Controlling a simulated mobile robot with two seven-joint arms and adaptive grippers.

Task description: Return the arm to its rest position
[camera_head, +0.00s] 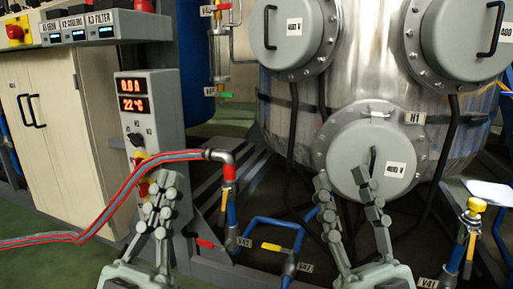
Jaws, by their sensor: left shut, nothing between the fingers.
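My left gripper (164,182) is upright at the lower left, in front of the control box (150,105) with red displays. Its two fingers are close together, shut and empty. It hides part of the box's lower controls. My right gripper (341,178) is upright at the lower middle right. Its fingers stand apart with nothing between them, in front of the lower round flange cover (368,140) marked 400 V. I cannot tell from this view whether either gripper touches what is behind it.
A steel vessel (360,45) with several flange covers fills the back. A red-and-grey hose (120,190) crosses the left side near my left gripper. Blue pipes with valves (270,247) run between the grippers. A yellow-topped valve (475,207) stands at right. A beige cabinet (70,130) stands left.

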